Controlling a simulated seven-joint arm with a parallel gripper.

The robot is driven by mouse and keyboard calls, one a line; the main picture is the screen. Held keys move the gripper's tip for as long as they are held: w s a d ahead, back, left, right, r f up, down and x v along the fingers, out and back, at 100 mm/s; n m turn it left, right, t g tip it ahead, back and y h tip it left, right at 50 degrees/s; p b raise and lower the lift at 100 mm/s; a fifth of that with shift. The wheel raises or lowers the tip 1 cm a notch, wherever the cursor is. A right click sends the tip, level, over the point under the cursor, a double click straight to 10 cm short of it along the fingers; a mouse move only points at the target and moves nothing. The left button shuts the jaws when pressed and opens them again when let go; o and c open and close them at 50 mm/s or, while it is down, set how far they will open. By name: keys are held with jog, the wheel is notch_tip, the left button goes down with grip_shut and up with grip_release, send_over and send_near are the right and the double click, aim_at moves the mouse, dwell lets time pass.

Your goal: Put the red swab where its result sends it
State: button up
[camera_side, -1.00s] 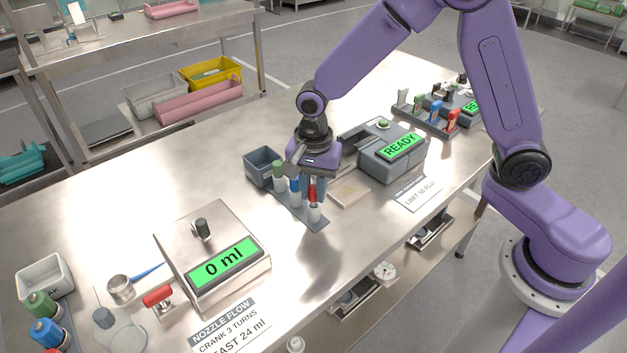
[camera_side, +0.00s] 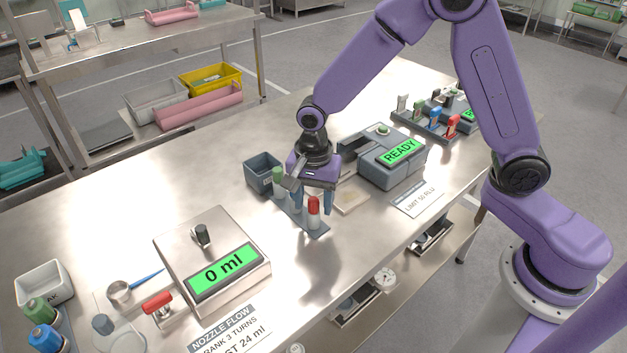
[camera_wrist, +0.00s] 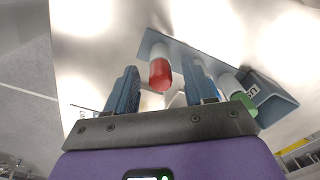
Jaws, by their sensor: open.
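The red swab (camera_side: 314,209), a white tube with a red cap, stands upright at the near end of a grey swab rack (camera_side: 316,231). My gripper (camera_side: 312,197) is open above the rack, close to the red cap. In the wrist view the red cap (camera_wrist: 160,76) shows between my two fingers (camera_wrist: 160,88), with gaps on both sides. A green-capped swab (camera_side: 278,176) stands at the rack's far end and also shows in the wrist view (camera_wrist: 242,100). The middle swab is mostly hidden behind a finger. The swab reader (camera_side: 375,167) reads READY.
A grey bin (camera_side: 259,181) stands just left of the rack. A card (camera_side: 418,200) reading LIMIT 50 RLU lies before the reader. A holder with coloured pieces (camera_side: 425,130) stands farther right. A nozzle flow unit (camera_side: 190,249) reading 0 ml is at left.

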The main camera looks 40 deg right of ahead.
aim_at(314, 200)
notch_tip(314, 200, up, 17)
jog(key=shift+r, duration=0.15)
dwell(0.4)
dwell(0.6)
jog(key=s+d+f+n, duration=0.3)
jog(key=s+d+n, duration=0.2)
jog(key=s+n, duration=0.6)
jog(key=s+d+f+n, duration=0.3)
jog(key=s+d+n, duration=0.3)
jog(key=s+n, duration=0.6)
jog(key=shift+s, duration=0.6)
jog(key=shift+d+f, duration=0.1)
